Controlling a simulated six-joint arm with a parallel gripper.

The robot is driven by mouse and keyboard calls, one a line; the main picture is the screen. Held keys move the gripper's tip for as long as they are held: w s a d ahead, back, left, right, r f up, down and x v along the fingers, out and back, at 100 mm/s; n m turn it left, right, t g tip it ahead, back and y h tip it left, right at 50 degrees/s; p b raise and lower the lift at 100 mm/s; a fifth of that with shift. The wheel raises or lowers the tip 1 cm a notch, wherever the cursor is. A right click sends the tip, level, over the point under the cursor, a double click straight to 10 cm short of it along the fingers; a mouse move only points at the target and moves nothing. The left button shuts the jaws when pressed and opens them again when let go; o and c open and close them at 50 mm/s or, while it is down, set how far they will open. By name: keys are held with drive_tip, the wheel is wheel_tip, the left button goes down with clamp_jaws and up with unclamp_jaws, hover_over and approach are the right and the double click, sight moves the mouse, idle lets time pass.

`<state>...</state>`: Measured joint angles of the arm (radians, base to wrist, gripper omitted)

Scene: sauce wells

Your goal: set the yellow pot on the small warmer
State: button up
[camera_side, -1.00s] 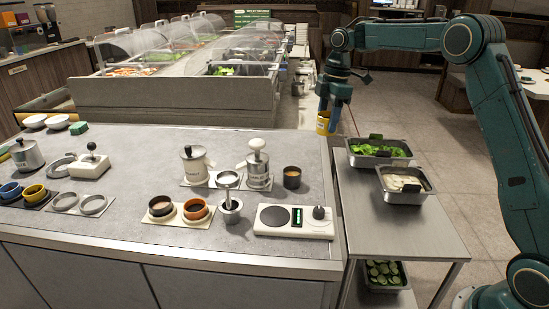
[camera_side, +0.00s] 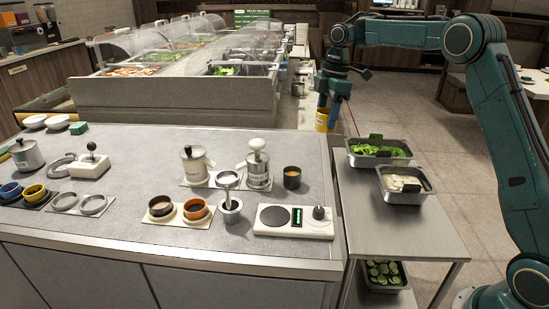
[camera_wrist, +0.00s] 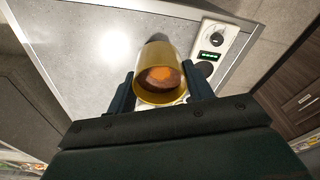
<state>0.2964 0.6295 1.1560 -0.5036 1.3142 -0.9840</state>
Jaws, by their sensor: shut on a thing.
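My gripper (camera_side: 329,112) is shut on the yellow pot (camera_side: 322,121) and holds it up near the counter's far right corner. In the wrist view the yellow pot (camera_wrist: 160,72) sits between the two fingers, with orange-brown contents inside. The small warmer (camera_side: 293,220) is a white unit with a dark round plate, a green-lit display and a knob, at the counter's front right. In the wrist view the warmer (camera_wrist: 219,48) is partly hidden behind the pot and a finger. Its plate is bare in the side view.
A dark cup (camera_side: 292,177) stands behind the warmer. A metal cup (camera_side: 231,211) with a ladle stands left of it, beside two sauce pots (camera_side: 178,209). A steel cart (camera_side: 405,225) with food pans is at the right.

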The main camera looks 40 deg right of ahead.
drive_tip(key=s+a+f, duration=0.1)
drive_tip(key=a+f, duration=0.4)
drive_tip(key=a, duration=0.5)
drive_tip(key=s+a+f, duration=0.2)
drive_tip(key=a+f, duration=0.2)
drive_tip(key=a, duration=0.6)
drive_tip(key=shift+a+f, duration=0.3)
drive_tip(key=shift+f, duration=0.1)
drive_tip(key=shift+f, duration=0.15)
drive_tip(key=shift+f, duration=3.05)
drive_tip(key=shift+f, duration=0.5)
drive_tip(key=o, duration=1.1)
